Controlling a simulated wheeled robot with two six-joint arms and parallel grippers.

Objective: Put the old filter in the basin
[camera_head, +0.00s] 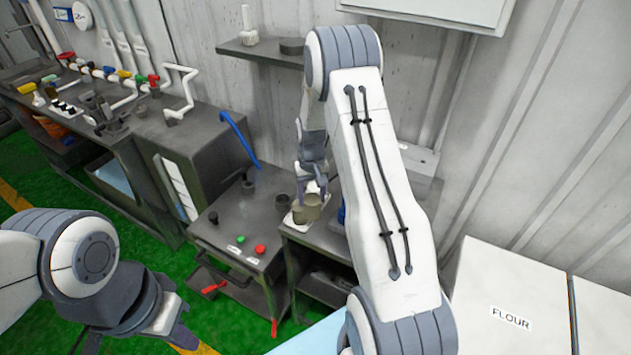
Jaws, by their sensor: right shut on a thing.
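A brownish-olive, cup-like cylinder, which looks like the old filter (308,209), is at my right gripper (313,198). The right gripper is shut on it, over the dark bench in the middle. A pale, shallow thing, perhaps the basin (293,222), shows just below and left of the cylinder. I cannot tell whether the cylinder touches it or is held above it. My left gripper (150,318) is low at the left, far from the cylinder, over the green floor. Its fingertips are not clear. My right arm hides part of the bench.
A dark cabinet (232,212) with red and green buttons stands left of the bench. A dark cup (282,203) is close beside the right gripper. A wall shelf (262,51) is behind. A white flour box (509,300) stands at the right. The green floor (172,262) is clear at the left.

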